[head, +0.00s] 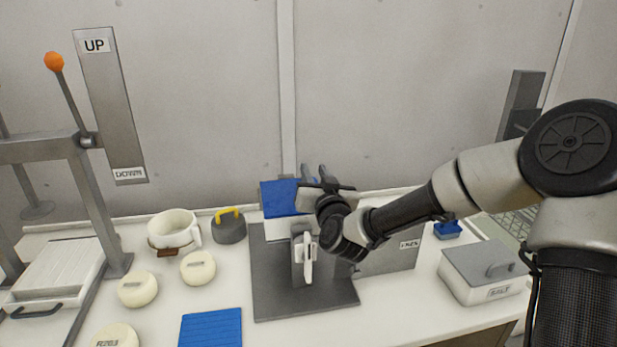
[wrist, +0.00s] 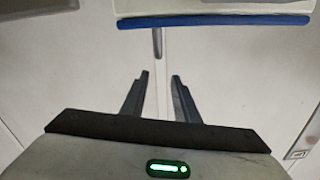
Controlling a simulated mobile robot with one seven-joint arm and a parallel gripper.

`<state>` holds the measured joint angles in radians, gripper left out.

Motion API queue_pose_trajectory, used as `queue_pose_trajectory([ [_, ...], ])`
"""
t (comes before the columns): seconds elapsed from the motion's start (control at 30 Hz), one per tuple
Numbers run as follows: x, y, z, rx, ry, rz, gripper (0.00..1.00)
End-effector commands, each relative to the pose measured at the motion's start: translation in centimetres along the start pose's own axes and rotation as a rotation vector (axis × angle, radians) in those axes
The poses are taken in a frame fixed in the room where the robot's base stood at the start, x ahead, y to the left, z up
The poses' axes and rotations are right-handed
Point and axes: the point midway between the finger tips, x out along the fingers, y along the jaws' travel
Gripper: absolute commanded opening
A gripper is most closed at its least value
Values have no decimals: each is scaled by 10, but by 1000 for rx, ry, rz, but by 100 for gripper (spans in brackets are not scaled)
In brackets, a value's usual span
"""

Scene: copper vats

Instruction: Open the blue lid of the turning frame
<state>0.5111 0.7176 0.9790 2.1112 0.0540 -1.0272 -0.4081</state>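The blue lid (head: 278,198) shows as a flat blue panel behind the grey upright of the turning frame (head: 267,262). My gripper (head: 314,169) is beside and above its right part and hides some of it. In the wrist view a blue strip (wrist: 213,21) edges a pale panel at the top, which seems to be the lid's edge. My gripper's fingers, also in the wrist view (wrist: 160,77), are apart with nothing between them. The strip lies beyond the fingertips in that picture, and I see no contact. The frame's hinge side is hidden behind my arm.
A white pot (head: 174,229), a dark weight with yellow handle (head: 229,229) and several cream rounds (head: 198,268) stand left. A blue mat (head: 211,328) lies in front. A grey lidded box (head: 484,272) stands right. A lever press (head: 92,190) fills the far left.

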Motion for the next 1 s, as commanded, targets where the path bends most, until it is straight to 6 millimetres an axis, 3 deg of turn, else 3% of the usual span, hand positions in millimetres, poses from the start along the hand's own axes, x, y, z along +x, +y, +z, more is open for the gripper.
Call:
queue_pose_trajectory([
  [0.03,0,3,16,5,-6,1,28],
  [0.17,0,8,45,4,-7,0,28],
  [0.4,47,8,41,2,-1,0,28],
  [0.53,64,7,41,1,-1,-1,28],
  [0.97,75,7,41,-2,-3,-1,28],
  [1.0,75,7,41,-2,-3,-1,25],
])
